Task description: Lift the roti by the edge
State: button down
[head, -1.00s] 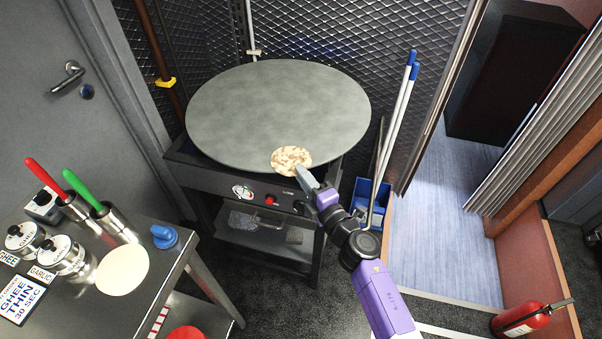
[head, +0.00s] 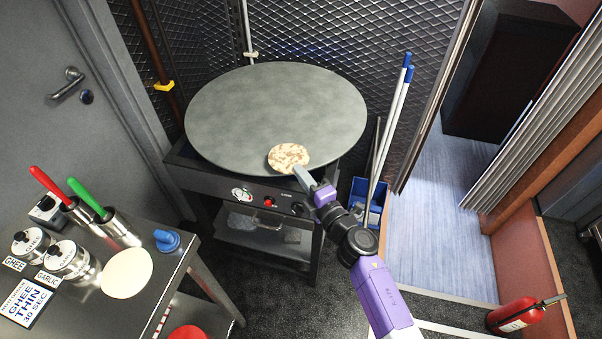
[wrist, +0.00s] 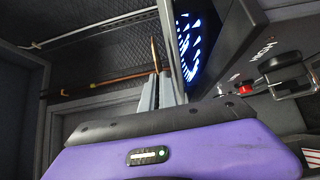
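The roti (head: 288,156), round, pale and brown-spotted, is at the front edge of the big round grey griddle (head: 275,115) in the head view. My gripper (head: 298,169) reaches it from the front right. In the wrist view the roti (wrist: 154,55) shows edge-on as a thin brown strip running down between the fingertips of my gripper (wrist: 157,82). The fingers look closed on its near edge. A narrow gap shows there between the roti and the griddle plate (wrist: 169,52).
Blue-white flames (wrist: 192,45) burn under the plate. The steel table (head: 165,268) at left holds a pale dough disc (head: 127,273), red- and green-handled tools and shakers. A blue bucket (head: 365,205) with long white handles stands right of the griddle stand.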

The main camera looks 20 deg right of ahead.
jog(key=s+d+r+p, duration=0.1)
jog(key=s+r+p, duration=0.1)
jog(key=s, duration=0.5)
jog(key=s+d+r+p, duration=0.1)
jog(key=s+r+p, duration=0.2)
jog(key=s+p, duration=0.2)
jog(key=shift+s, duration=0.95)
jog(key=shift+d, duration=0.1)
